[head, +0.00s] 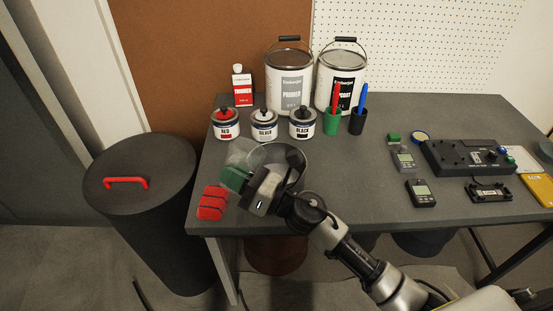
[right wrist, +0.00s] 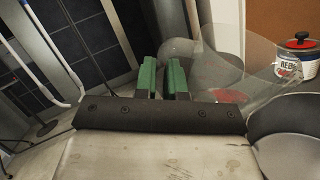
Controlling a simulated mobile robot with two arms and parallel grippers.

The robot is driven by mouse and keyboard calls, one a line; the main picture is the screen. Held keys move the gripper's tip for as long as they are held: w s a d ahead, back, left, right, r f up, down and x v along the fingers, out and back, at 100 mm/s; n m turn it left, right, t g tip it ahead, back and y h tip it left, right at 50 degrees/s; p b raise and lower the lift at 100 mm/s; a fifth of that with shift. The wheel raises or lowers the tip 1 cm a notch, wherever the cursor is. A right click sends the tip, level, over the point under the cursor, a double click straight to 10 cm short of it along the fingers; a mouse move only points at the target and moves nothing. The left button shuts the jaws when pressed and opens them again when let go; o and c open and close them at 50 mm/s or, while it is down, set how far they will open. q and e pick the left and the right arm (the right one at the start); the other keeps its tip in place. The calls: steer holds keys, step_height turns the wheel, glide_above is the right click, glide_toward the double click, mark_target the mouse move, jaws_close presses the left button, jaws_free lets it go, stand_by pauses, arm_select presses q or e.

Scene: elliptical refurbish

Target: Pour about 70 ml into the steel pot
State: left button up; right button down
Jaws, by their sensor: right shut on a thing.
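My right gripper (head: 234,178), with green finger pads, is shut on a clear, see-through vessel (head: 242,152) at the front left of the bench. The vessel also shows in the right wrist view (right wrist: 228,50), where it looks tilted, beside the green fingers (right wrist: 163,78). The steel pot (head: 298,155) stands just right of the vessel, partly hidden behind my right gripper and wrist. Its rim shows at the lower right of the right wrist view (right wrist: 285,112). I cannot tell how much liquid is in either one. My left gripper is not in view.
A red block (head: 212,203) lies near the left edge. Green (head: 333,122) and black cups stand right; several devices (head: 420,193) lie further right.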

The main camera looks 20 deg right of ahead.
steer(key=s+a+f+n+g+h+p, duration=0.1)
steer(key=a+f+n+g+p, duration=0.2)
steer(key=f+n, duration=0.3)
steer(key=shift+s+a+f+h+p, duration=0.25)
steer(key=shift+s+a+h+p, duration=0.15)
steer(key=shift+a, duration=0.45)
